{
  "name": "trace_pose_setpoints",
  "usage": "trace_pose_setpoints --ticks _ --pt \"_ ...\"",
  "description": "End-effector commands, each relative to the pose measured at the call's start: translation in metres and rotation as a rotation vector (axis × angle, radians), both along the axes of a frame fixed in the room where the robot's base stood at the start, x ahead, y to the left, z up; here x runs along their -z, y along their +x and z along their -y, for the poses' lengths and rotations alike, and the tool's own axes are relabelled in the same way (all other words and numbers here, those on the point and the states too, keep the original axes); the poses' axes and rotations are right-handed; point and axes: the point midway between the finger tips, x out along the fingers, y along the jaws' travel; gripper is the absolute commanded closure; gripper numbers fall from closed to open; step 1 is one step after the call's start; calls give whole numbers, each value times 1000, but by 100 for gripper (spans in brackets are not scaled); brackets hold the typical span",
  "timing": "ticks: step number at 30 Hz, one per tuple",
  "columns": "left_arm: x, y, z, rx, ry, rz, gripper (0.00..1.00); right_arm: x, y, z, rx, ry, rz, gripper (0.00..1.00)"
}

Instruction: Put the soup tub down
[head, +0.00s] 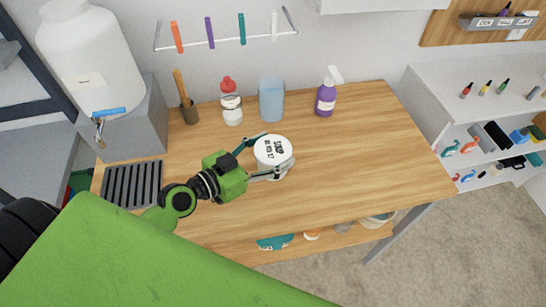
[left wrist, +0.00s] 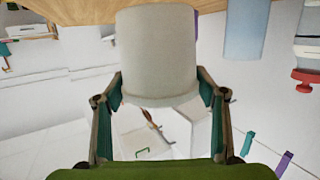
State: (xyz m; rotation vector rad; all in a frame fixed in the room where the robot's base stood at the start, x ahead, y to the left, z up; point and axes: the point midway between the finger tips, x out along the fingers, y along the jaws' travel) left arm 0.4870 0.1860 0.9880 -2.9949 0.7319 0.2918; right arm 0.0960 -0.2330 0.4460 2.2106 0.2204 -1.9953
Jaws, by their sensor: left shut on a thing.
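The soup tub (head: 273,156) is white with dark lettering on its lid. It is over the wooden table (head: 350,160), near the middle. My left gripper (head: 268,157) is shut on it, with one finger on each side. In the left wrist view the tub (left wrist: 157,50) fills the space between the fingers (left wrist: 158,95), and that view appears upside down. I cannot tell whether the tub's base touches the table. My right gripper is not in view.
A red-capped bottle (head: 231,103), a blue cup (head: 271,100) and a purple spray bottle (head: 326,97) stand along the back of the table. A dark slatted grate (head: 132,185) lies at left, near a white water tank (head: 90,60). The table's right side is clear.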

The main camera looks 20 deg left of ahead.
Motion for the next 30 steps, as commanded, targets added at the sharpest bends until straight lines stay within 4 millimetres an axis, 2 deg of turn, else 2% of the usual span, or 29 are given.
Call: trace_pose_setpoints --ticks 5,12,26,27,28,30 --pt "9 10 0 -1 -2 5 70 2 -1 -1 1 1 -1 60" --pt "39 12 -1 -3 -2 1 70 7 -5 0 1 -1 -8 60" --pt "46 12 -1 -2 -1 4 70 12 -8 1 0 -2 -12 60" --pt "47 11 -1 -2 0 0 30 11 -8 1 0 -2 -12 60" --pt "46 11 -1 -1 0 0 22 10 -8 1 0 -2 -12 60" --pt "46 11 -1 -1 0 0 18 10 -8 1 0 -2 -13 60"
